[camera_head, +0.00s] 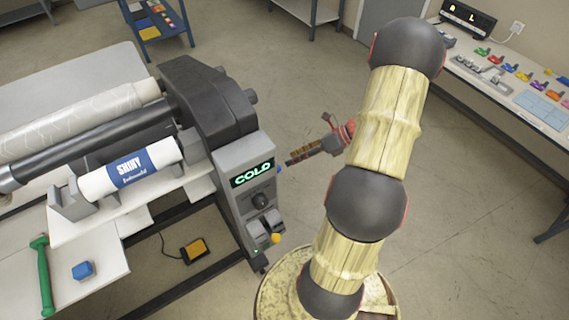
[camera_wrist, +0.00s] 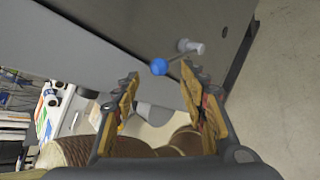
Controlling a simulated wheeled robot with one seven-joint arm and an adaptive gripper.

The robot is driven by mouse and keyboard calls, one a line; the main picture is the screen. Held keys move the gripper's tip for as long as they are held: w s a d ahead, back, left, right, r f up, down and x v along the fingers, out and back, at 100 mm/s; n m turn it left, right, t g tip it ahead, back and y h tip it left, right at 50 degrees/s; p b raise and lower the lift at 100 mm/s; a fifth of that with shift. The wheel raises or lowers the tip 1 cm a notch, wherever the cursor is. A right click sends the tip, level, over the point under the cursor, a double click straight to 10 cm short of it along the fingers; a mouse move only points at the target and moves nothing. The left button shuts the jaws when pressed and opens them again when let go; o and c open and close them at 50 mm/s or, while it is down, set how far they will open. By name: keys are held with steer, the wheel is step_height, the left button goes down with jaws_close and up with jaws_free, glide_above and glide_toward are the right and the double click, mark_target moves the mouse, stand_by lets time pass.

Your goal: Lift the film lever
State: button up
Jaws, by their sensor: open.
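The film lever (camera_wrist: 174,61) is a short grey rod with a blue ball knob, on a grey pivot at the side of the laminator. In the wrist view the knob lies just beyond and between my fingertips. My gripper (camera_wrist: 160,78) is open and empty, with a finger on either side of the knob's line. I see no clear contact. In the head view my gripper (camera_head: 292,161) is at the right side of the laminator's control panel (camera_head: 245,185), whose display reads COLD. A small bit of the blue knob (camera_head: 279,169) shows there by the panel's edge.
The laminator (camera_head: 205,95) carries a white SHINY film roll (camera_head: 130,169). A green-handled tool (camera_head: 43,275) and a blue block (camera_head: 83,270) lie on its front table. A yellow pedal (camera_head: 194,249) is on the floor.

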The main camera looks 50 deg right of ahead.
steer(key=v, duration=0.5)
stand_by(0.6)
